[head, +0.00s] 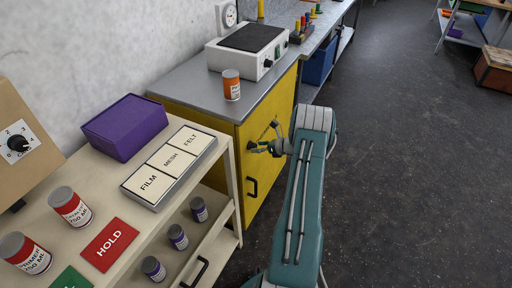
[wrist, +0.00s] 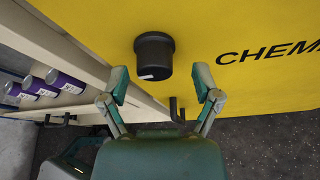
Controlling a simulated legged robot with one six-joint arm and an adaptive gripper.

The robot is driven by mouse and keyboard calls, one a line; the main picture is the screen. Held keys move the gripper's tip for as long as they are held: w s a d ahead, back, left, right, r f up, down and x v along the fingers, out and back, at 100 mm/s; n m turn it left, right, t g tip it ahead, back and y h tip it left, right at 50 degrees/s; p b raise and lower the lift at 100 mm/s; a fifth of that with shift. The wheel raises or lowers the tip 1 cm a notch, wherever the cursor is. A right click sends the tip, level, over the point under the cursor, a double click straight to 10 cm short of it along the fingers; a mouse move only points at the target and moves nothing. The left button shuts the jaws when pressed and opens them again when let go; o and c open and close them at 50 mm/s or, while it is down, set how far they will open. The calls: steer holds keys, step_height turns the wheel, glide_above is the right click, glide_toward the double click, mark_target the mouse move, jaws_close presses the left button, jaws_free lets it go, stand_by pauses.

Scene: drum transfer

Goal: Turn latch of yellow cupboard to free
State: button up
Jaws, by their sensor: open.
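The yellow cupboard (head: 262,155) stands under a grey worktop, and its front fills most of the wrist view (wrist: 230,50). The latch, a round black knob (wrist: 154,55) with a white mark at its lower left, sits on the yellow front in the wrist view. My gripper (wrist: 162,88) is open and empty, its two fingers pointing toward the knob, one either side of its lower part. In the head view my gripper (head: 267,139) is at the cupboard front and the knob is hard to make out. A black handle (head: 252,187) is lower on the front.
A cream shelf unit (head: 231,190) with small purple-labelled cans (head: 178,236) and a black drawer handle stands close on the left. An orange-labelled can (head: 231,85) and a white hotplate (head: 247,52) stand on the cupboard top. The dark floor (head: 420,150) on the right is clear.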

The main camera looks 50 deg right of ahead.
steer(key=shift+w+a+f, duration=0.1)
steer(key=shift+w+a, duration=0.05)
steer(key=shift+w, duration=0.2)
steer(key=shift+w+a, duration=0.1)
steer(key=shift+a, duration=0.15)
jaws_close()
steer(key=shift+d, duration=0.1)
